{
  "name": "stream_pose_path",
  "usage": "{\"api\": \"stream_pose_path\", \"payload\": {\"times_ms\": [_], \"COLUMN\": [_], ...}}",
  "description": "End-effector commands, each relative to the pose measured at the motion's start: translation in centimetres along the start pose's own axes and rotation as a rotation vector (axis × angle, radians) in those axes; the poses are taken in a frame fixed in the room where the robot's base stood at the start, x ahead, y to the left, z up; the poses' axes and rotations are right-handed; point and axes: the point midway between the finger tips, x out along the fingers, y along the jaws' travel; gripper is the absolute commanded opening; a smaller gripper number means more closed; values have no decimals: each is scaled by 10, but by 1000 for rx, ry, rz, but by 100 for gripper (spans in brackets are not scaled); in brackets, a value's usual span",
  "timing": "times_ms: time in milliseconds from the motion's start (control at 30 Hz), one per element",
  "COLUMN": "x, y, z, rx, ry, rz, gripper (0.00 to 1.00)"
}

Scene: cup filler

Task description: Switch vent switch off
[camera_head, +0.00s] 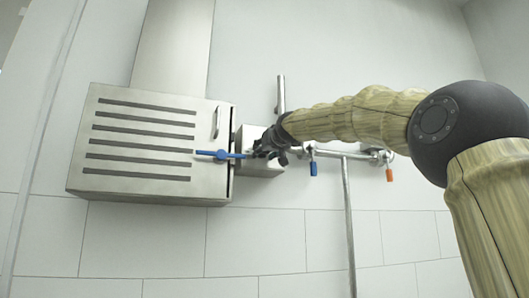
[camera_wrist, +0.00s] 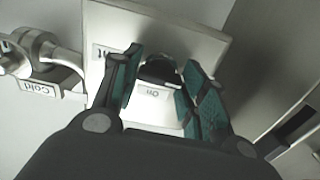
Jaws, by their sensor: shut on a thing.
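The vent switch (camera_wrist: 160,72) is a dark rounded knob on a pale metal switch box (camera_wrist: 203,42) in the wrist view. An upside-down "On" label (camera_wrist: 153,92) shows just below the knob. The switch box (camera_head: 262,168) also shows in the head view, right of the vent housing. My gripper (camera_wrist: 162,66) has one finger on each side of the knob and is shut on it. In the head view my gripper (camera_head: 268,148) is at the front of the box and hides the knob.
The slotted metal vent housing (camera_head: 142,165) has a blue lever (camera_head: 218,154) on its right side. Right of the box, pipework (camera_head: 348,225) carries a blue tap handle (camera_head: 313,168) and an orange one (camera_head: 389,174). A "Cold" label (camera_wrist: 40,89) shows at the left in the wrist view.

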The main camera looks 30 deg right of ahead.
Motion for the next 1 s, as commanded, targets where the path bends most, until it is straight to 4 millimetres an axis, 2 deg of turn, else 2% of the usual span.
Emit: {"api": "stream_pose_path", "payload": {"times_ms": [33, 567, 600, 700, 1000], "x": [2, 2, 2, 2, 0], "y": [0, 0, 0, 0, 0], "z": [5, 5, 5, 4, 1], "rx": [-10, -33, -33, -32, -32], "ry": [-9, -8, -8, -7, -2], "rz": [0, 0, 0, 0, 0], "gripper": [19, 19, 46, 64, 64]}}
